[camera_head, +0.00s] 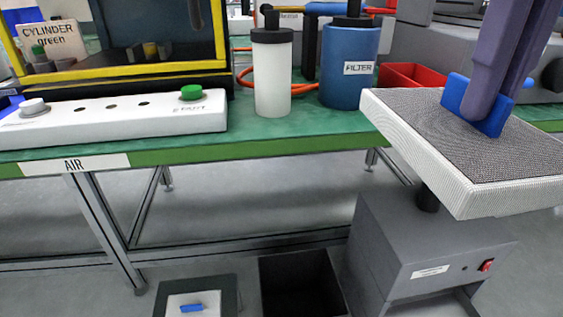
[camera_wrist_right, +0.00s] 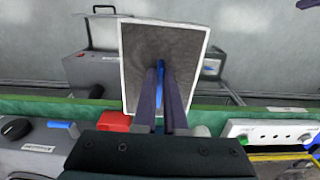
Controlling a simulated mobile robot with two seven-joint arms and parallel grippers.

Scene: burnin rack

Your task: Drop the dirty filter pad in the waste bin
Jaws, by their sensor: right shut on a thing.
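The dirty filter pad (camera_head: 415,118) is a white-framed square with a grey, mottled face and a blue tab (camera_head: 455,92). My right gripper (camera_head: 487,105) is shut on this tab and holds the pad in the air in front of the bench's right part. In the right wrist view the pad (camera_wrist_right: 190,45) stretches out beyond the fingers (camera_wrist_right: 161,85). A dark, open-topped bin (camera_head: 300,285), apparently the waste bin, stands on the floor at bottom centre, to the left of and below the pad. Its visible inside looks empty. My left gripper is out of view.
A grey tray (camera_head: 228,290) left of the bin holds a white pad with a blue tab (camera_head: 190,308). A grey machine with a red switch (camera_head: 400,250) stands right of the bin, under the pad. The green bench (camera_head: 215,148) carries a blue FILTER canister (camera_head: 348,90).

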